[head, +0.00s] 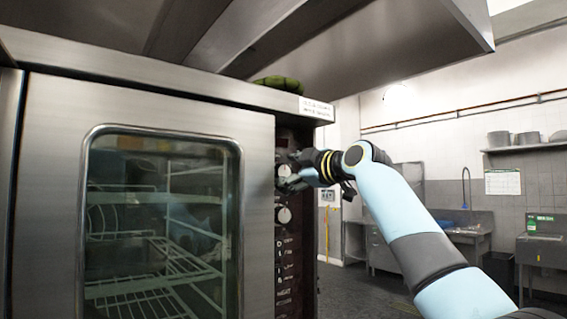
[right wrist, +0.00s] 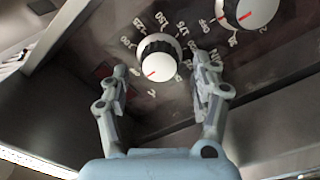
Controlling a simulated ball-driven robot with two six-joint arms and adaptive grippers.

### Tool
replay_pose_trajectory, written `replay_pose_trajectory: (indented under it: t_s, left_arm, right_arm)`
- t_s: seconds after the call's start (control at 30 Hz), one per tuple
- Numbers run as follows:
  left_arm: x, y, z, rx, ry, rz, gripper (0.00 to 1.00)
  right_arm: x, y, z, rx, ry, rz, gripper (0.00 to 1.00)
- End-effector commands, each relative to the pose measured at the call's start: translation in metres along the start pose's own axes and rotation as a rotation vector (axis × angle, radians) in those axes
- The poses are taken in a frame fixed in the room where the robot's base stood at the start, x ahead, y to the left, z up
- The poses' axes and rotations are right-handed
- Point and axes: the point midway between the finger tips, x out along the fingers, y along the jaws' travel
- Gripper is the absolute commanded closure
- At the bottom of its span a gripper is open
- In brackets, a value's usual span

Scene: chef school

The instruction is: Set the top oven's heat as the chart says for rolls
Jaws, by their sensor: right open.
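The oven (head: 50,180) fills the left of the head view, with a closed glass door and wire racks inside. Its dark control panel (right wrist: 200,90) carries white knobs. One knob (right wrist: 158,58) has a red pointer line toward the lower left, with printed numbers around it that I cannot read surely. My right gripper (right wrist: 160,66) is open, one finger on each side of this knob, with small gaps showing. In the head view the right gripper (head: 292,172) is at the upper panel. A second knob (head: 284,215) is below it. My left gripper is out of view.
A small printed label (head: 316,108) is on the oven's top edge, too small to read. A paper sheet (head: 503,181) hangs on the back wall, also unreadable. A metal hood (head: 370,50) overhangs the oven. A sink (head: 465,218) stands behind. Floor right of the oven looks clear.

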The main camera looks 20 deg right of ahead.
Motion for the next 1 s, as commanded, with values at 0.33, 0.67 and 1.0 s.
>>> replay_pose_trajectory:
  t_s: [0.33,0.67,1.0]
  left_arm:
    - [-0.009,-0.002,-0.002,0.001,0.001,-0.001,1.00]
    - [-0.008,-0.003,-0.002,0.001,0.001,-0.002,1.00]
    - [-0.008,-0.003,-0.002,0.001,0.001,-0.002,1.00]
  right_arm:
    - [0.021,0.000,0.000,-0.001,-0.001,0.001,0.36]
    - [0.020,0.000,0.001,-0.001,-0.001,0.001,0.59]
    - [0.020,-0.001,0.001,0.000,-0.001,0.000,0.92]
